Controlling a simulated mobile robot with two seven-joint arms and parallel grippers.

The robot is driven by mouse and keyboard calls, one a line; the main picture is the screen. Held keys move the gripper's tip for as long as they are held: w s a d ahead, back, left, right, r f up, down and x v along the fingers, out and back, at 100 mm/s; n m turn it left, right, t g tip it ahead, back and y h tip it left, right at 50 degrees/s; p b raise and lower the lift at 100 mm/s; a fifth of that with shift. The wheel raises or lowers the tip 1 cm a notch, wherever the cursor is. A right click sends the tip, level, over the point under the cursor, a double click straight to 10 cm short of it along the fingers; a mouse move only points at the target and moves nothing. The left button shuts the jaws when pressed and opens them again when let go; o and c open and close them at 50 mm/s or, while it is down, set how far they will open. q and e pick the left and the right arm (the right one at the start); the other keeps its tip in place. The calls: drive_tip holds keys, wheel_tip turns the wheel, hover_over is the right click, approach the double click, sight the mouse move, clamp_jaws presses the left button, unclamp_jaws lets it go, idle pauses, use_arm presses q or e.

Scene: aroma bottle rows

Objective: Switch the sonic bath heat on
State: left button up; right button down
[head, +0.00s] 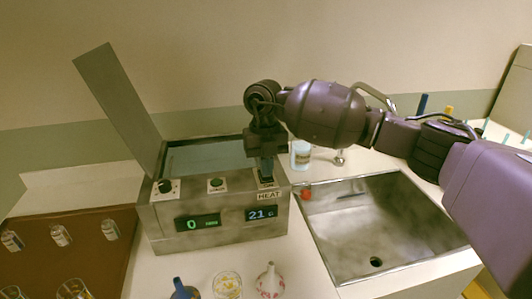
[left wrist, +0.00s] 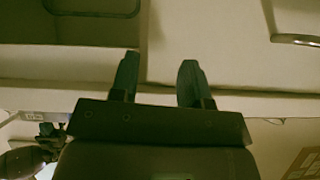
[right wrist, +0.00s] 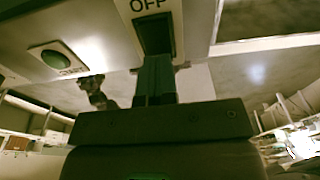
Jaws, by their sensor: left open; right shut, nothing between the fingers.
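The sonic bath (head: 165,232) is a grey metal box with its lid (head: 115,95) raised at the left. Its front has a dark knob (head: 166,186), a green button (head: 216,183) and displays reading 0 and 21. The HEAT label (head: 269,196) is at the right. My right gripper (head: 266,177) is shut and empty, pointing down at the heat switch. In the right wrist view its fingertips (right wrist: 156,62) are at the dark heat switch (right wrist: 155,35), below the word OFF; contact is unclear. My left gripper (left wrist: 157,70) is open and empty, only in the left wrist view.
A metal sink (head: 400,215) is right of the bath. A white bottle (head: 300,154) stands behind. A brown tray (head: 85,245) with small bottles is at the left. A funnel (head: 270,281), a dish (head: 227,285) and a blue-topped item (head: 182,290) stand in front.

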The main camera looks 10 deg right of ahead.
use_arm(q)
drive_tip(key=shift+s+f, duration=0.1)
drive_tip(key=shift+s, duration=0.15)
use_arm(e)
drive_tip(key=shift+f, duration=0.2)
